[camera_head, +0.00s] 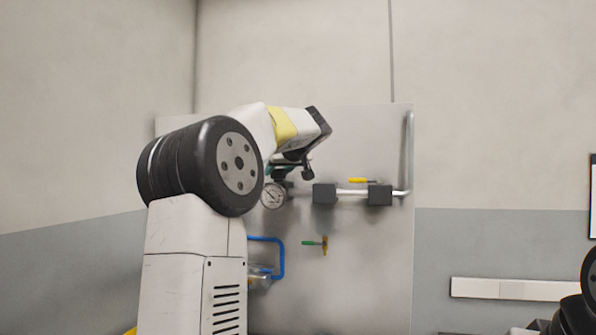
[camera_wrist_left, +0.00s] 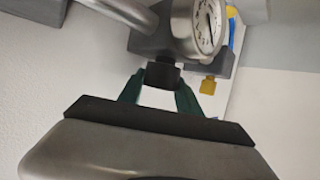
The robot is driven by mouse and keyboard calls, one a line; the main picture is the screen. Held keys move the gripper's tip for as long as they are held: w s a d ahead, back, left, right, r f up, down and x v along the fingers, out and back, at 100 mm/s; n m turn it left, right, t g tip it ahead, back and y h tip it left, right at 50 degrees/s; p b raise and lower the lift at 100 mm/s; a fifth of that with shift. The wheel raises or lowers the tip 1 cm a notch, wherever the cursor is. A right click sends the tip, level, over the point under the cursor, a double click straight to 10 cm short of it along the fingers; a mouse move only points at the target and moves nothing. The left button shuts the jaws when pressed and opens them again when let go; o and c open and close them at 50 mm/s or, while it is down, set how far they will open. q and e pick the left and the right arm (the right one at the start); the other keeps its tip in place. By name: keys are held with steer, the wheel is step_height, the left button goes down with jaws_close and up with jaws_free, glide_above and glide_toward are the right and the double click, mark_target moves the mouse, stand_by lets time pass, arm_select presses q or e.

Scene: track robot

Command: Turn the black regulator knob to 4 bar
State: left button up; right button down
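My left gripper (camera_wrist_left: 160,78) has green fingers with one tip on each side of the knob. Whether they press on it or stand slightly apart is unclear. In the head view my left gripper (camera_head: 281,168) is at the regulator, partly hidden by my wrist. The round white pressure gauge (camera_head: 272,195) also shows in the left wrist view (camera_wrist_left: 208,25); its numbers are too small to read. My right gripper is out of view.
A grey panel (camera_head: 350,275) carries a pipe with black blocks and a yellow handle (camera_head: 361,181) right of the gauge. A green-handled brass valve (camera_head: 315,243) and a blue handle (camera_head: 281,258) are below. A white strip (camera_head: 520,290) is on the right wall.

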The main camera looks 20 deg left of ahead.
arm_select(q)
steer(key=shift+s+a+m+t+h, duration=0.1)
steer(key=shift+a+m+t+h, duration=0.05)
steer(key=shift+m+t+h, duration=0.6)
jaws_close()
steer(key=shift+f+m+t+h, duration=0.1)
steer(key=shift+m+t+h, duration=0.35)
steer(key=shift+m+h, duration=1)
steer(key=shift+d, duration=0.2)
steer(key=o, duration=1)
jaws_free()
steer(key=shift+o, duration=0.2)
steer(key=v, duration=0.7)
steer(key=shift+s, duration=0.25)
